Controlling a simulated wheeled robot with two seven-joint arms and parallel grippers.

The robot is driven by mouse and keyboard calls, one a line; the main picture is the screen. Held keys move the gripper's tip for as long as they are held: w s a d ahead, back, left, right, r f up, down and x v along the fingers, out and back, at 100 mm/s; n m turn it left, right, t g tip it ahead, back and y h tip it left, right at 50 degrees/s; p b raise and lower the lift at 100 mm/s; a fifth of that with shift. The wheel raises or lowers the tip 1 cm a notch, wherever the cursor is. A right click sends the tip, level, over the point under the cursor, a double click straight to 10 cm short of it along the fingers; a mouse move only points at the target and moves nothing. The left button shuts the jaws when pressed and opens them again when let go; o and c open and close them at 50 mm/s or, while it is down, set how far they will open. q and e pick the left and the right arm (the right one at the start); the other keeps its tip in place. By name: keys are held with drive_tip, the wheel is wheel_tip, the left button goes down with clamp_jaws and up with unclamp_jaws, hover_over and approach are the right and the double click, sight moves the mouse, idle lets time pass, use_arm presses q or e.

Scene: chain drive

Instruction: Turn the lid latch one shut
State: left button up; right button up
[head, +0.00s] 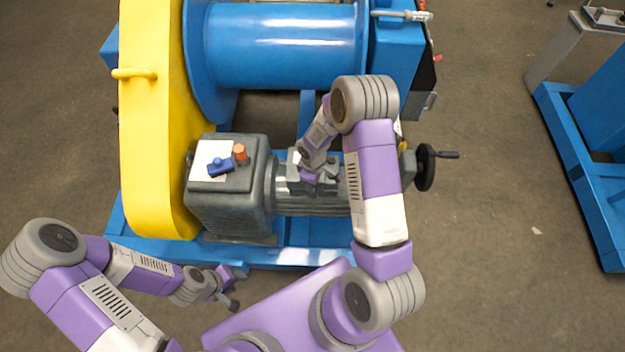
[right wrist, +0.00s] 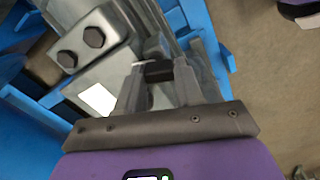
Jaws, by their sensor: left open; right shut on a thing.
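My right gripper (head: 316,178) reaches down to the grey machine housing (head: 296,202) in the head view. In the right wrist view its two fingers (right wrist: 158,74) are shut on a small dark piece (right wrist: 155,70), which looks like a lid latch; I cannot tell for certain which latch it is or how far it is turned. The fingers and arm hide much of it. My left gripper (head: 232,289) is open and empty, apart from the machine, in front of the blue base frame (head: 278,258).
The yellow guard (head: 150,130) and blue drum (head: 283,45) stand behind and left. The gearbox (head: 232,208) carries a blue lever (head: 220,166) and orange knob (head: 239,152). A black handwheel (head: 425,167) sticks out right. Clear floor (head: 490,220) lies beyond it.

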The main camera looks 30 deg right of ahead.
drive_tip(key=shift+d+n+p, duration=0.1)
drive_tip(key=shift+n+p, duration=0.25)
drive_tip(key=shift+n, duration=1.55)
drive_tip(key=o, duration=1)
drive_tip(key=shift+o, duration=0.2)
wheel_tip(320, 180, up, 8)
drive_tip(key=p, duration=0.2)
drive_tip(key=shift+f+p, duration=0.2)
drive_tip(key=shift+p, duration=0.15)
drive_tip(key=shift+s, duration=0.1)
